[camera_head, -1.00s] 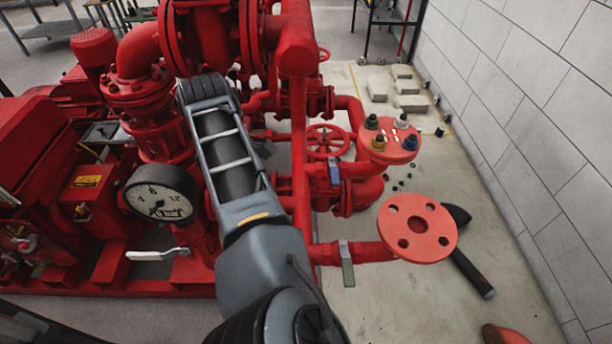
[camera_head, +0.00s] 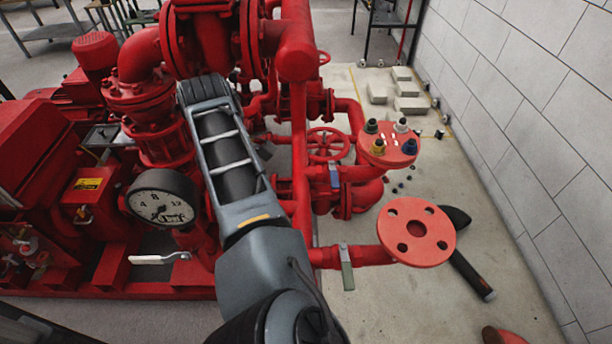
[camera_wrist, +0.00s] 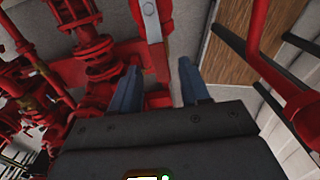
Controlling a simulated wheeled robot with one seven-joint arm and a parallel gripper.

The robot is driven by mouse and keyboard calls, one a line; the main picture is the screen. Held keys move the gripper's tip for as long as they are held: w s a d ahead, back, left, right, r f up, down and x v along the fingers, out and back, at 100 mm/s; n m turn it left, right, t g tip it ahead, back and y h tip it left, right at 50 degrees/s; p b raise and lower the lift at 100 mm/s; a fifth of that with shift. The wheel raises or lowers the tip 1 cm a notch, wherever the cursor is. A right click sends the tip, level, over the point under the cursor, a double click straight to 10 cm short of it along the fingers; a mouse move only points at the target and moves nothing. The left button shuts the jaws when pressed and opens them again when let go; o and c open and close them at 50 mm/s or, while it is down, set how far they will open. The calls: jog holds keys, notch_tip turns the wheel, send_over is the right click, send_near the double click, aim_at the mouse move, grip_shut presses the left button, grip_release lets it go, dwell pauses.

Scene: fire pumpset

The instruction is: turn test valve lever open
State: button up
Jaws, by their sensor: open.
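A grey-green lever (camera_head: 346,268) hangs down from a valve on the short red pipe behind the flat flange. A white lever (camera_head: 160,258) lies nearly level below the pressure gauge, and a small blue lever (camera_head: 334,176) sits on a pipe higher up. I cannot tell which one is the test valve lever. In the wrist view my gripper (camera_wrist: 158,78) is open, its two blue-grey fingers apart and nothing held between them. A pale grey bar with a round bolt (camera_wrist: 150,20) shows beyond the fingertips. My gripper is hidden in the head view.
The pressure gauge (camera_head: 162,197) and pump stand left of my arm. The round red flange (camera_head: 416,230) juts out at right, with a dark-handled tool (camera_head: 472,274) on the floor behind it. Red pipes crowd the middle. A block wall (camera_head: 540,140) closes the right side.

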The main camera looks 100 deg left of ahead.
notch_tip(320, 180, up, 7)
jog(key=p, duration=0.4)
jog(key=shift+f, duration=0.1)
dwell(0.3)
